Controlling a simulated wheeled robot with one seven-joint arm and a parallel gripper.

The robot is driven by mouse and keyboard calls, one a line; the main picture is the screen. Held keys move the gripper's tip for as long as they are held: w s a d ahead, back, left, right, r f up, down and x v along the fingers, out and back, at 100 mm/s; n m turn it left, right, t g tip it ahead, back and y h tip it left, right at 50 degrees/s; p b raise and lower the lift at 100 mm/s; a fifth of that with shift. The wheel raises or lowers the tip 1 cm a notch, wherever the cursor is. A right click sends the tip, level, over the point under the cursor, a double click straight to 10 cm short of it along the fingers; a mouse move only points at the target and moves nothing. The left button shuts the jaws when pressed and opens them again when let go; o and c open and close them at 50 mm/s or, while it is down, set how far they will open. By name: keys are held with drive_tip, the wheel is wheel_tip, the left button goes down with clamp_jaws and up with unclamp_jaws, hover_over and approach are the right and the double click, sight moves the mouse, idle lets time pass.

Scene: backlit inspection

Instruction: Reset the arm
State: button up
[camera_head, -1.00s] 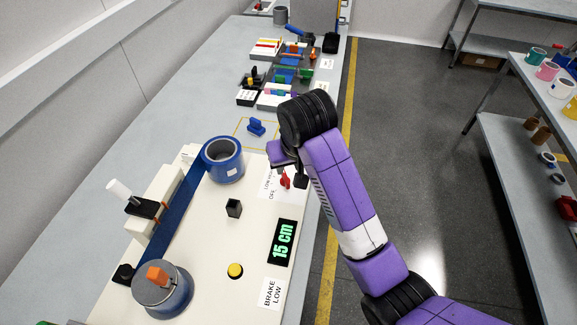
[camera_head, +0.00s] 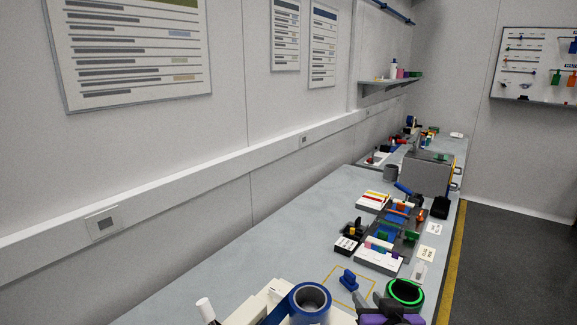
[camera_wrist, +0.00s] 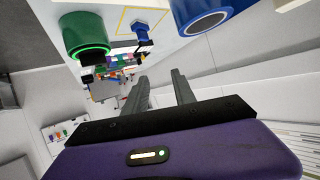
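My gripper (camera_wrist: 158,77) shows in the wrist view with its two grey fingers apart and nothing between them. In the head view my gripper (camera_head: 363,294) is at the bottom edge, over the near end of the bench; the rest of the arm is mostly out of frame. The blue ring-shaped roll (camera_head: 308,299) is left of it and also shows in the wrist view (camera_wrist: 204,22). A small blue piece (camera_head: 348,279) in a yellow outlined square lies close beyond the fingers. I cannot tell whether the fingers touch anything.
A round green-rimmed thing (camera_head: 405,293) is right of the gripper. The wall is left; bare floor (camera_head: 510,260) is right.

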drive_tip(key=s+d+f+b, duration=0.1)
drive_tip(key=s+f, duration=0.2)
drive_tip(key=s, duration=1.9)
drive_tip(key=s+d+f+t+b, duration=0.1)
drive_tip(key=s+f, duration=0.1)
drive_tip(key=s, duration=2.1)
drive_tip(key=shift+d+f+n+t+h, duration=0.3)
drive_tip(key=shift+d+f, duration=0.1)
